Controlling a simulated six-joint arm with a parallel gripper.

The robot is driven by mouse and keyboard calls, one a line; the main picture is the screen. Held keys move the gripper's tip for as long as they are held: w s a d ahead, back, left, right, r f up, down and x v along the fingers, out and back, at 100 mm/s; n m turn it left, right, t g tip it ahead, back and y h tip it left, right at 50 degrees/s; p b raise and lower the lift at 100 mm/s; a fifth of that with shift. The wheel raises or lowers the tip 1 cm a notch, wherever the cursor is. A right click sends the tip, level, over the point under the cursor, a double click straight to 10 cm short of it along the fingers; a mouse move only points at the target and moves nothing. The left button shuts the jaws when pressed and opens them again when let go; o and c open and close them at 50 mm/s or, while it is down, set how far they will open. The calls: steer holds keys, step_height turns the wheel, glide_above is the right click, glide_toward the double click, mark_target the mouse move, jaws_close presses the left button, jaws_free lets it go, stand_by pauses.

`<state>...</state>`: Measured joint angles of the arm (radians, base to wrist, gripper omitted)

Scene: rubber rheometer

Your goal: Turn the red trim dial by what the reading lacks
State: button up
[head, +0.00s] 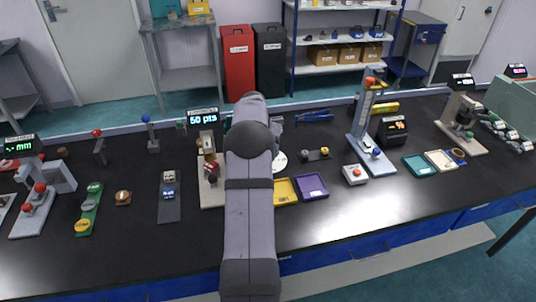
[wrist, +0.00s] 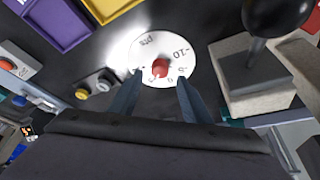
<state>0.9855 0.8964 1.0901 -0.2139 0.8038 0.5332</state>
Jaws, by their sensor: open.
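The red trim dial (wrist: 160,68) is a small red knob at the centre of a white scale disc (wrist: 147,50) in the wrist view. The disc carries "pts", "-10" and smaller marks, partly hidden near my fingers. My gripper (wrist: 160,79) is open, with one fingertip on each side of the knob; I cannot tell whether they touch it. In the head view my arm covers most of the disc, and only its right edge (head: 281,160) shows. A display (head: 203,115) left of my arm reads "50 pts".
A yellow tray (head: 286,192) and a purple tray (head: 312,186) lie right of my arm. A stand with a dark ball-topped lever (wrist: 252,75) is close to the disc. A small block with yellow and grey knobs (wrist: 97,86) sits on its other side.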

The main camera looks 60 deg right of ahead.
steer(key=shift+b+v, duration=0.35)
steer(key=shift+v, duration=1.2)
steer(key=shift+w, duration=0.1)
steer(key=shift+w+d+f+m+g+p, duration=0.1)
steer(key=shift+d+f+m+g+p, duration=0.25)
steer(key=shift+d+f+m+p, duration=0.45)
steer(key=shift+w+d+f+m+g+p, duration=0.15)
steer(key=shift+f+m+g+p, duration=0.25)
steer(key=shift+f+m, duration=0.8)
steer(key=shift+w+d+f+m+g+p, duration=0.1)
steer(key=shift+d+f+m+g+p, duration=0.15)
steer(key=shift+d+f+m+p, duration=0.75)
steer(key=shift+a+f+n+b, duration=0.3)
steer(key=shift+a+f+n, duration=0.1)
steer(key=shift+a+n, duration=0.1)
steer(key=shift+c, duration=0.4)
steer(key=c, duration=1)
